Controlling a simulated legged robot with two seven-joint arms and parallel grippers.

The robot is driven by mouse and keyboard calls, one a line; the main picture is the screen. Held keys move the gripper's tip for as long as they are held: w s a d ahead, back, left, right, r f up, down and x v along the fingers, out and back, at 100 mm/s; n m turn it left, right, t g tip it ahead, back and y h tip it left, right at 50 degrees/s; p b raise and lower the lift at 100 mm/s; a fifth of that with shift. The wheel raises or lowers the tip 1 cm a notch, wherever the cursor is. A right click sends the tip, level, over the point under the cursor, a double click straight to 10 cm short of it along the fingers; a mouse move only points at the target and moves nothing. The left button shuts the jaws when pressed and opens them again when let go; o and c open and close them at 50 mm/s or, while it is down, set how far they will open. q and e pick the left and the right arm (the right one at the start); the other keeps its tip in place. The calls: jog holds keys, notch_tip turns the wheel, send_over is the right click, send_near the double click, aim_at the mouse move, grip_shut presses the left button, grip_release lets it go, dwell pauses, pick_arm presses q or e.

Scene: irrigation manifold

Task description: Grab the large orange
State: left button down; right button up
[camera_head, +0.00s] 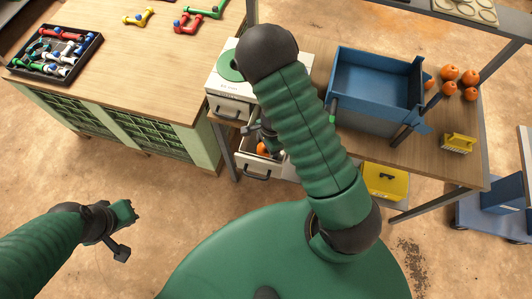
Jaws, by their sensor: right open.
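Several oranges (449,72) sit grouped on the right end of the wooden shelf table. Another orange (262,149) shows inside the open lower drawer (246,165) of a white cabinet, partly hidden. I cannot tell for sure which orange is the largest. My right gripper (264,139) is open, just above the orange in the drawer; my forearm hides much of it, and I cannot tell whether it touches. My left gripper (125,230) hangs over bare floor at the lower left, far from the oranges; its jaws are unclear.
A blue bin (374,82) stands on the table (415,150) right of my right arm, with a yellow brush (458,143) nearby. A yellow box (385,182) is below. The workbench (130,75) at left holds a black tray (55,35) of colored fittings. Floor at left is clear.

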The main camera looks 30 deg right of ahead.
jog(key=shift+w+a, duration=0.1)
jog(key=shift+c, duration=1.3)
jog(key=shift+d, duration=0.45)
jog(key=c, duration=0.7)
